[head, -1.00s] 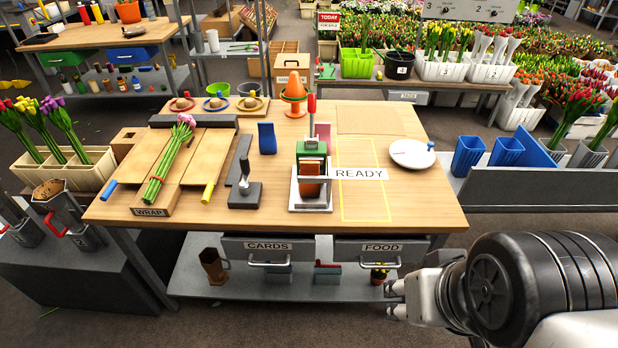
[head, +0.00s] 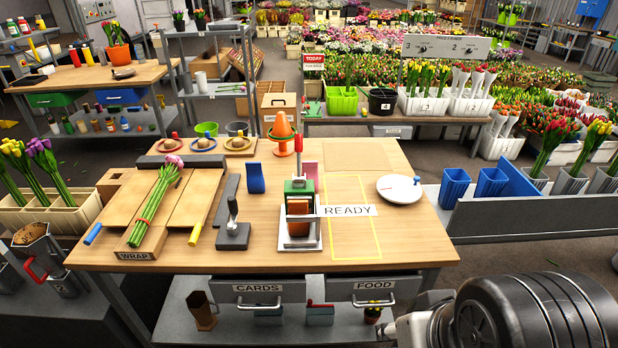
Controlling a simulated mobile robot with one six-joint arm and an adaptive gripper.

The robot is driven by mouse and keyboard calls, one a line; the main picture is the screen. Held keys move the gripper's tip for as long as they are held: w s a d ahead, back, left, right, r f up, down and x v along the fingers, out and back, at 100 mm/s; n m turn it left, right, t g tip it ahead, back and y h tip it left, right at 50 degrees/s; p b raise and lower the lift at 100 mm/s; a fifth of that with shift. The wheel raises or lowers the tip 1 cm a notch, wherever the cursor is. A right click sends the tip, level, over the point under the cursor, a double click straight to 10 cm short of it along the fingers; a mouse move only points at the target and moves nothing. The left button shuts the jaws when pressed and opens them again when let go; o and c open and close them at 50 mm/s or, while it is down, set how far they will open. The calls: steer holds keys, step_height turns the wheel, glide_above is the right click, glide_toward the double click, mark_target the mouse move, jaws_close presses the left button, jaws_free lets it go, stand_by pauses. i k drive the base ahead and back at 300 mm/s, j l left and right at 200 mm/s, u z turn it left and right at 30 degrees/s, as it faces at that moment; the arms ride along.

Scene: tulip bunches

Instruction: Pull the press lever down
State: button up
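The press (head: 299,228) stands on the front middle of the wooden table. It has a light base frame, a green head (head: 299,188) and a brown block-like item (head: 298,207) under the head. Its lever (head: 298,145) has a red grip and stands upright above the head. A white READY sign (head: 347,210) shows at the press's right side. My gripper (head: 386,328) is low at the right, in front of the table and well apart from the lever. Only a small part of its fingers shows, so its opening is unclear.
The wooden table (head: 400,240) has a yellow outlined area right of the press and a white round plate (head: 399,189) beyond it. A grey stamp-like tool (head: 233,232) stands left of the press, near a tulip bunch (head: 155,205) on the WRAP board. Drawers (head: 258,291) hang below.

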mark_target(299, 138)
steer(key=i+l+z, duration=0.1)
steer(key=i+z, duration=0.35)
steer(key=i, duration=0.5)
